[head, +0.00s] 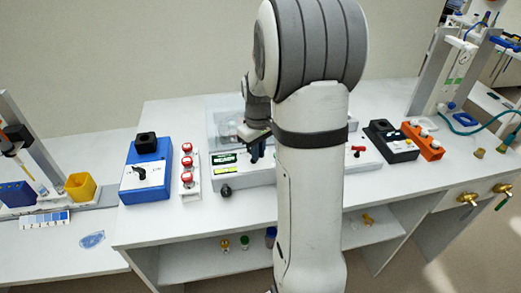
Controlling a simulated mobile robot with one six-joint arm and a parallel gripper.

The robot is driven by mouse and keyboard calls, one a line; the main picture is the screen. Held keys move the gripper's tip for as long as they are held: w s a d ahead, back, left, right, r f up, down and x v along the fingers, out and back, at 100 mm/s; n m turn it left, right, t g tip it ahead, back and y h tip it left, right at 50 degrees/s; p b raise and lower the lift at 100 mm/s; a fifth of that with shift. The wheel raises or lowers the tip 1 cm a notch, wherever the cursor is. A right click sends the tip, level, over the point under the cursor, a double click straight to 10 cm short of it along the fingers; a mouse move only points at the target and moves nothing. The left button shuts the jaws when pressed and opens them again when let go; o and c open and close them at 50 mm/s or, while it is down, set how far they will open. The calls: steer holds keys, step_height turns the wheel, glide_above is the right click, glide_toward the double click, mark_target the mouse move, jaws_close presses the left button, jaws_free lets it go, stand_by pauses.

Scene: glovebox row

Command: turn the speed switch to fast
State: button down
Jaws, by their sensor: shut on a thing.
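My gripper (257,152) is in the middle of the head view, at the front panel of a long grey-white instrument (243,179). It is shut on a small dark switch handle, mostly hidden by the fingers, just right of the lit green displays (224,158). The way the handle points cannot be seen, and no speed marking is legible. A blue box (133,180) at the left has a black turn switch (140,173) on a white plate. A red switch (358,150) shows on the instrument's right part. My arm hides the panel between.
Red-topped buttons (187,162) stand between the blue box and the instrument. A black box (391,142) and an orange block (423,141) stand at the right. A black knob (226,190) sits low in front. The bench front edge is mostly clear.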

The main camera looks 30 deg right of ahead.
steer(key=shift+a+m, duration=0.1)
steer(key=shift+m, duration=0.4)
steer(key=shift+a+m+b, duration=0.2)
steer(key=shift+m+b, duration=0.2)
steer(key=shift+m, duration=0.8)
steer(key=shift+w+a+r+m, duration=0.1)
steer(key=shift+a+m, duration=0.1)
steer(key=shift+m, duration=1)
steer(key=c, duration=1.5)
jaws_free()
